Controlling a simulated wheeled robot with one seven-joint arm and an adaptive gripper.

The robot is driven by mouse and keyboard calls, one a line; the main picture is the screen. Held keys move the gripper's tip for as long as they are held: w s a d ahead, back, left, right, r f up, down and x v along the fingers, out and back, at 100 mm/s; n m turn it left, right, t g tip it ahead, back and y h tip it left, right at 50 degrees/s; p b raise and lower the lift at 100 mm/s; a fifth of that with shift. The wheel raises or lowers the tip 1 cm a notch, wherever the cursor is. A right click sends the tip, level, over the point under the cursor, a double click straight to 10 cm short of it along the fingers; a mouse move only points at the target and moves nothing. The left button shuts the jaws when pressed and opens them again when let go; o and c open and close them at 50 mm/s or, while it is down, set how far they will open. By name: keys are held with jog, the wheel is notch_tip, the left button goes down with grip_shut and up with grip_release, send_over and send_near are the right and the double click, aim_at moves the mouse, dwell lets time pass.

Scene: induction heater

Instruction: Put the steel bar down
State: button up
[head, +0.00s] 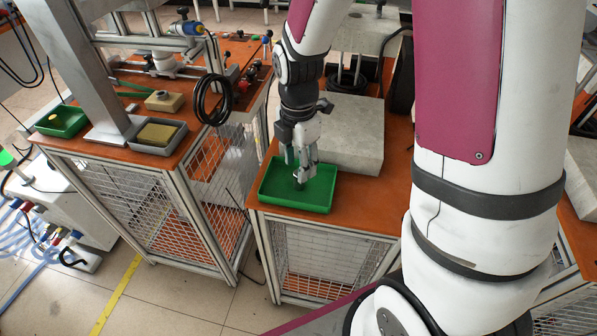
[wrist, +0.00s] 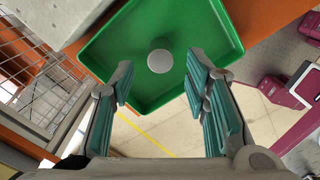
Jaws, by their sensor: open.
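The steel bar shows in the wrist view as a round grey end face (wrist: 159,61), inside the green tray (wrist: 112,55). It seems to stand upright, seen end-on. In the head view the green tray (head: 279,195) sits at the front of the orange-topped bench, and my gripper (head: 301,166) points down into it. The bar is small and partly hidden there by the fingers. My gripper is open, and its teal-padded fingers (wrist: 160,78) are apart, one on each side of the bar in the picture, with visible gaps and no contact seen.
A grey stone-like block (head: 345,128) stands right behind the tray. A second bench at the left carries a grey tray (head: 174,146) with a yellowish pad, another green tray (head: 67,128) and a coiled black cable (head: 212,100). A gap of floor separates the benches.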

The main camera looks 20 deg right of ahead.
jog(key=s+r+m+t, duration=0.1)
jog(key=s+r+m, duration=0.4)
jog(key=r, duration=0.4)
jog(key=s+r+m+t, duration=0.1)
jog(key=s+r+m, duration=0.4)
jog(key=r, duration=0.4)
jog(key=s+r+m+t, duration=0.2)
jog(key=s+r+m, duration=0.1)
jog(key=s+m, duration=0.6)
jog(key=shift+m, duration=1)
jog(key=shift+r, duration=0.1)
